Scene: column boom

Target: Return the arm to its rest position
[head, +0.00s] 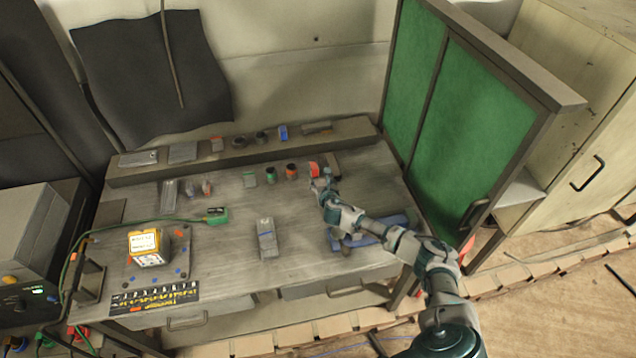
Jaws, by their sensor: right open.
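My right arm reaches in from the lower right over the grey workbench (215,260). My right gripper (322,180) is open above the bench's right part, close to a small red-orange item (313,169) near the back. I cannot tell whether they touch. The gripper is small in the picture and nothing shows between its fingers. My left gripper and left arm are not in view.
A blue item (375,226) lies under my forearm. A grey block (266,240) and a yellow-labelled box (146,247) stand on the bench. A green-panelled cabinet (455,110) rises close at the right. A back shelf (245,153) holds small parts.

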